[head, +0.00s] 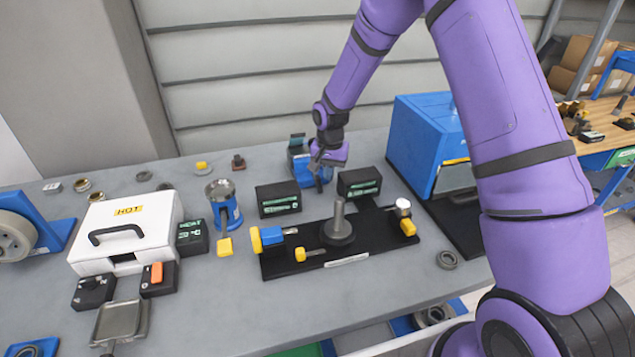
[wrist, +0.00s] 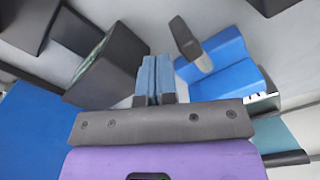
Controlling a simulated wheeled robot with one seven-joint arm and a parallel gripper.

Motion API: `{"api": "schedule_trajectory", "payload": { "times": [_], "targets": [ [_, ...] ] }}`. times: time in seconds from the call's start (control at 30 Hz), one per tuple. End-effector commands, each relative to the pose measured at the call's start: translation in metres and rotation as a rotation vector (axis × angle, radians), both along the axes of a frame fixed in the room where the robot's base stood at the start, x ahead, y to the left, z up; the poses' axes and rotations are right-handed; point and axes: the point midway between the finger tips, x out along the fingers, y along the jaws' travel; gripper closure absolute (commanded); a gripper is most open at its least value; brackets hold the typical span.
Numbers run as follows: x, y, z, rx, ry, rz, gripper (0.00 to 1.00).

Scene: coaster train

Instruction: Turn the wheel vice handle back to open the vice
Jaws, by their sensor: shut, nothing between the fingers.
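A small blue vice (head: 298,147) stands at the back of the bench, partly hidden behind my gripper (head: 319,184). In the wrist view, the blue body that looks like the vice (wrist: 235,72) lies just right of my fingers. A dark grey, rounded bar (wrist: 186,38), which may be its handle, stands out on its left side. My gripper (wrist: 154,68) points down with its two blue-grey fingers together and empty. The fingers are close beside the bar with a visible gap in the wrist view. How far the vice jaws are open cannot be told.
Two black boxes with green labels (head: 278,199) (head: 359,182) stand close in front of my gripper. A large blue machine (head: 425,140) is to the right. A black fixture board (head: 290,262) lies in front. A white HOT case (head: 125,228) stands left.

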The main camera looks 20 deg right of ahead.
Motion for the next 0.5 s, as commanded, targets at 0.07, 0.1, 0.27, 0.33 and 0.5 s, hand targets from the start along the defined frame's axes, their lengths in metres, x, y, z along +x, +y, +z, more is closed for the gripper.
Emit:
{"api": "schedule_trajectory", "payload": {
  "times": [0.07, 0.1, 0.27, 0.33, 0.5],
  "targets": [
    [0.0000, 0.0001, 0.0000, 0.000, 0.000, 0.000, 1.00],
    [0.0000, 0.0004, 0.0000, 0.000, 0.000, 0.000, 1.00],
    [0.0001, 0.0032, 0.0001, 0.000, 0.000, 0.000, 1.00],
    [0.0001, 0.0047, 0.0000, 0.000, 0.000, 0.000, 1.00],
    [0.0003, 0.0083, 0.0001, 0.000, 0.000, 0.001, 1.00]
  ]
}}
